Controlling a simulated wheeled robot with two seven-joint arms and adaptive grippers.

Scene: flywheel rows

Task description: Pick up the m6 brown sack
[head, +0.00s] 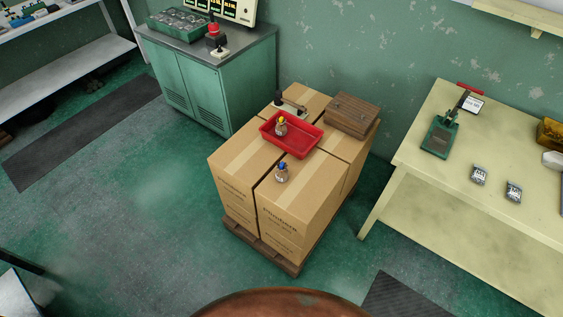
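Two small brownish sacks are in the head view. One with a blue top (282,173) stands on the front cardboard box (310,195). The other, with a yellow top (281,127), is in a red tray (314,136) on the boxes behind it. Labels on them are too small to read, so I cannot tell which is m6. Neither of my grippers is in view.
The boxes stand on a wooden pallet (262,250), with a brown wooden box (352,114) at the back right. A cream table (480,225) at right holds two small grey packets (479,174). A green cabinet (215,85) stands behind.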

